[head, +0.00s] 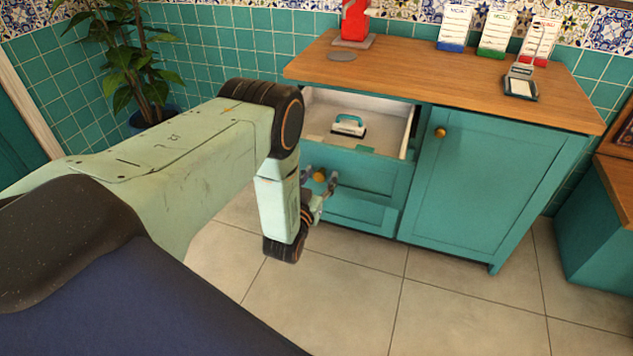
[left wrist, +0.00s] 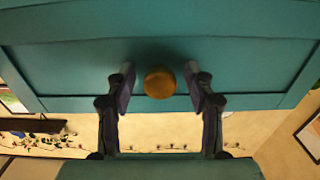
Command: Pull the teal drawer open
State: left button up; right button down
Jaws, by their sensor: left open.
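The teal drawer (head: 372,172) sits on the left side of the teal cabinet and stands pulled out, its pale inside showing. Its round brass knob (head: 320,175) is on the drawer front. My left gripper (head: 319,179) is open at the drawer front. In the left wrist view, the knob (left wrist: 159,83) lies between the two spread fingers, with a gap on each side. The drawer front (left wrist: 70,70) fills the upper part of that view. My right gripper is in neither view.
A teal-and-white handled item (head: 349,126) lies in the drawer. A closed cabinet door (head: 490,190) with a brass knob is to the right. The wooden countertop (head: 430,85) holds a red item, card stands and a small device. Tiled floor (head: 350,300) in front is clear.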

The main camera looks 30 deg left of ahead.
pick_arm(q)
jog(key=v, duration=1.1)
jog(key=shift+s, duration=0.4)
jog(key=s+d+f+g+h, duration=0.1)
jog(key=s+d+f+g, duration=0.1)
jog(key=s+f+g, duration=0.4)
jog(key=s+d+f+g+h, duration=0.2)
jog(key=s+d+f+g, duration=0.1)
jog(key=s+f, duration=0.35)
jog(key=s+d+r+m+g, duration=0.1)
jog(key=s+d+r+g, duration=0.1)
jog(key=s, duration=0.6)
jog(key=s+d+r+m+g+h, duration=0.1)
jog(key=s+d+r+g, duration=0.1)
jog(key=s+g, duration=0.4)
jog(key=s+d, duration=0.1)
jog(key=s, duration=0.2)
jog(key=shift+d, duration=0.4)
